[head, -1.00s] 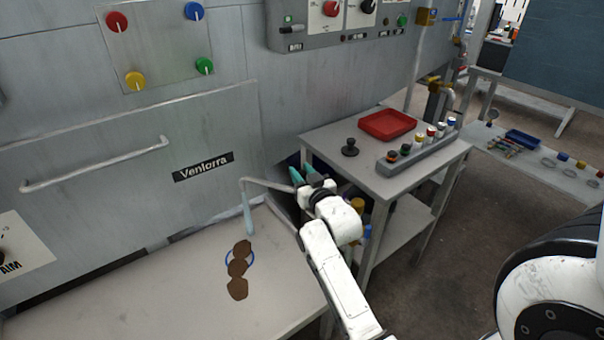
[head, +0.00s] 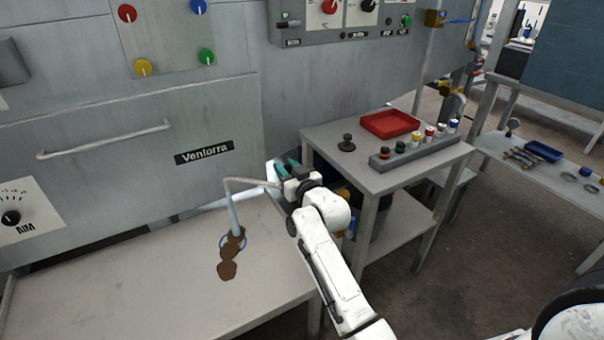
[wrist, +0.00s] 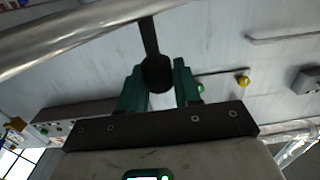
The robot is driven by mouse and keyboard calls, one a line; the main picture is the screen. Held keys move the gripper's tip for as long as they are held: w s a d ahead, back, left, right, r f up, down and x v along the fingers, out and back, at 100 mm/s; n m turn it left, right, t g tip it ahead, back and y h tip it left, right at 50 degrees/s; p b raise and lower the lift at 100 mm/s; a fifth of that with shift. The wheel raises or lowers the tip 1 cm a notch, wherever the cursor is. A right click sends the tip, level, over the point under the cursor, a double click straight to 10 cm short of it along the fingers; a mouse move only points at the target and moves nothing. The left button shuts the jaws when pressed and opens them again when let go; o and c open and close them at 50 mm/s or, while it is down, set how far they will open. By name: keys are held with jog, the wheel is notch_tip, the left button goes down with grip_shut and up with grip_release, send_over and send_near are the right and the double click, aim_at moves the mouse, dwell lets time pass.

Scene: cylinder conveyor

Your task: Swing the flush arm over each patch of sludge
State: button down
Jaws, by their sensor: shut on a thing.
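The flush arm (head: 250,181) is a thin grey bent pipe over the light work surface. A pale blue spout (head: 232,208) hangs down from its left end. Several brown sludge patches (head: 227,270) lie in a touching row, with a thin blue ring around the far part. The spout's lower tip is at the farthest patch; I cannot tell whether it touches. My gripper (head: 283,168) is at the pipe's right end. In the wrist view its green fingers (wrist: 158,88) are shut on a dark round handle (wrist: 157,73) below the shiny pipe (wrist: 75,33).
The work surface (head: 120,285) is otherwise clear. A grey wall panel with a rail handle (head: 105,140) stands behind it. A side table to the right carries a red tray (head: 390,123), a black knob (head: 346,142) and a rack (head: 415,152) of small cylinders.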

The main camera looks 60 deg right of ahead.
jog(key=c, duration=0.9)
grip_release()
jog(key=shift+s+a, duration=0.1)
jog(key=v, duration=1)
jog(key=shift+s, duration=0.3)
jog(key=shift+a, duration=0.15)
